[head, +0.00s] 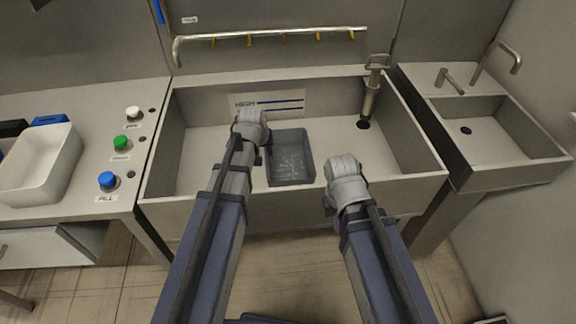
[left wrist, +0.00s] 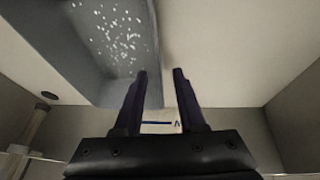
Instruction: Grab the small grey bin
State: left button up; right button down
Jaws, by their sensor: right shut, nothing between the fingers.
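The small grey bin (head: 291,160) stands upright in the large sink, about mid-basin. Pale specks show on its floor, and it fills the upper left of the left wrist view (left wrist: 85,75). My left gripper (head: 267,150) is over the bin's left side in the head view, its fingers mostly hidden by the wrist. In the left wrist view its two fingers (left wrist: 160,73) are apart, with the bin's side edge in line with the gap; I cannot tell whether they straddle it. My right gripper (head: 338,225) is shut and empty near the sink's front edge, mostly hidden beneath its wrist.
The large sink (head: 205,187) has walls around the bin and a tap (head: 371,95) at the back right. A white tub (head: 40,165) and colored buttons (head: 121,143) are on the left counter. A smaller sink (head: 495,130) is at right.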

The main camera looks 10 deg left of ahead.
pick_arm(q)
jog(key=shift+b+x, duration=2.45)
jog(key=shift+x, duration=0.2)
jog(key=shift+s+d, duration=0.1)
jog(key=shift+s, duration=0.05)
jog(key=shift+c, duration=0.3)
grip_shut()
